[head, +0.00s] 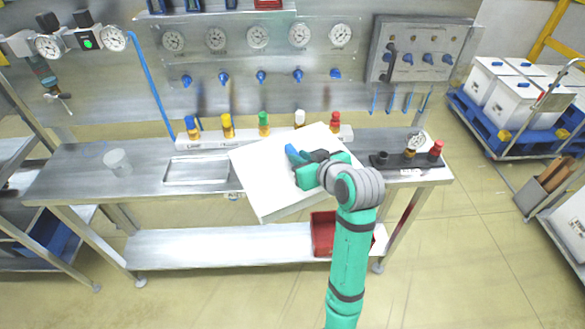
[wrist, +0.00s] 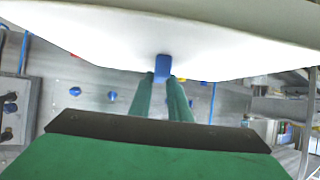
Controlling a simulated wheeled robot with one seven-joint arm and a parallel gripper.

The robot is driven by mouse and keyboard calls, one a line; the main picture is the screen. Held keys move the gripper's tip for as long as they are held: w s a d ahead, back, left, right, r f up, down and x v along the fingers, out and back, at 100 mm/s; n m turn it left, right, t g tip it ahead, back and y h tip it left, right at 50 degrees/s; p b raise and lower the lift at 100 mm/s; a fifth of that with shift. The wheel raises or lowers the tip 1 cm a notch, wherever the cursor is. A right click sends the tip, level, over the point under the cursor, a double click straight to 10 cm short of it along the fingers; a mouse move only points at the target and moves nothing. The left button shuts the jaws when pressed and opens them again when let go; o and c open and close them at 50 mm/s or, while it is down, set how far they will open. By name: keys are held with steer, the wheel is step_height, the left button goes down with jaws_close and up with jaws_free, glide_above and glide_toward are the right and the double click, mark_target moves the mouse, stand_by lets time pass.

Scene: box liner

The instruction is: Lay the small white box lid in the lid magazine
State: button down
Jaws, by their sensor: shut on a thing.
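The white box lid (head: 268,180) is in my gripper, above the steel workbench. In the head view it is tilted and juts over the bench's front edge. My gripper (head: 298,160) is shut on the lid's blue knob (head: 292,151). In the wrist view the green fingers (wrist: 163,80) close on the blue knob (wrist: 162,64), and the lid's white face (wrist: 110,45) fills the top. A shallow metal tray frame (head: 168,180) lies on the bench left of the lid; it looks empty. I cannot tell for sure whether it is the lid magazine.
A clear cup (head: 117,162) stands at the bench's left. A rack with coloured-capped fittings (head: 215,139) runs along the back. A gauge block with a red knob (head: 408,160) sits at the right. A red bin (head: 322,236) is on the lower shelf.

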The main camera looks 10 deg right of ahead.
steer(key=w+f, duration=0.2)
steer(key=f, duration=0.1)
steer(key=w+a+f, duration=0.1)
steer(key=f, duration=0.1)
steer(key=shift+w, duration=0.35)
steer(key=shift+w+a+f, duration=0.1)
steer(key=shift+w+f, duration=0.05)
steer(key=shift+f, duration=1.5)
steer(key=shift+f, duration=0.2)
steer(key=c, duration=1.7)
jaws_free()
steer(key=shift+o, duration=0.2)
steer(key=shift+r, duration=0.15)
